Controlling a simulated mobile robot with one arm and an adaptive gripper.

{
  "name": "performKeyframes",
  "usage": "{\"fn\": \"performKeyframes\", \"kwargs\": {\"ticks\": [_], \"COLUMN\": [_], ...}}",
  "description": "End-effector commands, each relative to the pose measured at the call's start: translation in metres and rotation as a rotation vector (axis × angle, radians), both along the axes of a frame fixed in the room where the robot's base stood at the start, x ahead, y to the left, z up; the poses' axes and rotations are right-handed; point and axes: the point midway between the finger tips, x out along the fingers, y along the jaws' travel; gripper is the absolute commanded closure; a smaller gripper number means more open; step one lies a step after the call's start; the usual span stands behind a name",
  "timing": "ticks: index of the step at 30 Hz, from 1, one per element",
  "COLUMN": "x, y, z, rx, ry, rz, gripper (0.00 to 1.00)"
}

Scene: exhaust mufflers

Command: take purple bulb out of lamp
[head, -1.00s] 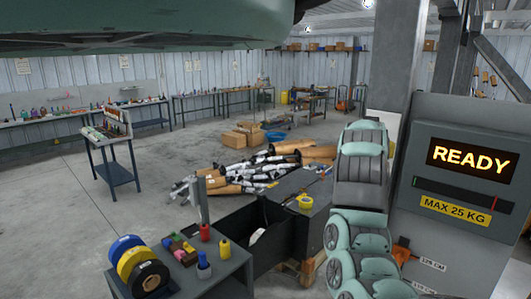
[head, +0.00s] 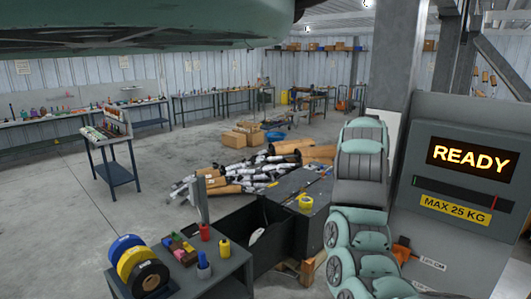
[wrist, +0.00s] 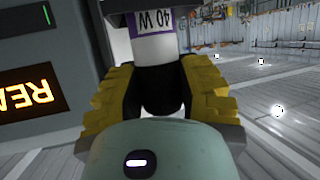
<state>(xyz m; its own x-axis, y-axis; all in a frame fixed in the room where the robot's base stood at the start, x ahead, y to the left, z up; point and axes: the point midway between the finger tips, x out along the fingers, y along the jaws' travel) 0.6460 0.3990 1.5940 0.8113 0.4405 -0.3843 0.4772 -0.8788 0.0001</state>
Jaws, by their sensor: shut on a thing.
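In the wrist view, my gripper (wrist: 162,92) has its yellow-padded fingers closed from both sides on a part with a dark rounded lower end. Above that dark part is a white body with a purple label (wrist: 153,20) reading 40 W upside down; I take this to be the purple bulb. I cannot make out the lamp or whether the bulb still touches a socket. In the head view my folded arm stands at the right, and the gripper does not show.
A grey console with a READY screen (head: 470,158) stands close at right, beside a grey pillar (head: 392,60). A small table (head: 225,268) with tape rolls (head: 137,265) is at front left. A pile of mufflers (head: 240,178) lies behind. The floor at left is largely clear.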

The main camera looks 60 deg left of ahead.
Motion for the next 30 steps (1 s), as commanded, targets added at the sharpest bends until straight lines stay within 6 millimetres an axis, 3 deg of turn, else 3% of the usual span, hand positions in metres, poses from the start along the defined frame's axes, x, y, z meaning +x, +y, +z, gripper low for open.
{"fn": "performKeyframes", "kwargs": {"ticks": [11,30], "x": [-0.001,0.001], "y": [0.001,0.0], "z": [0.024,0.085], "rx": [0.004,0.003], "ry": [-0.004,-0.003], "rz": [0.001,0.0], "gripper": [1.0,1.0]}}
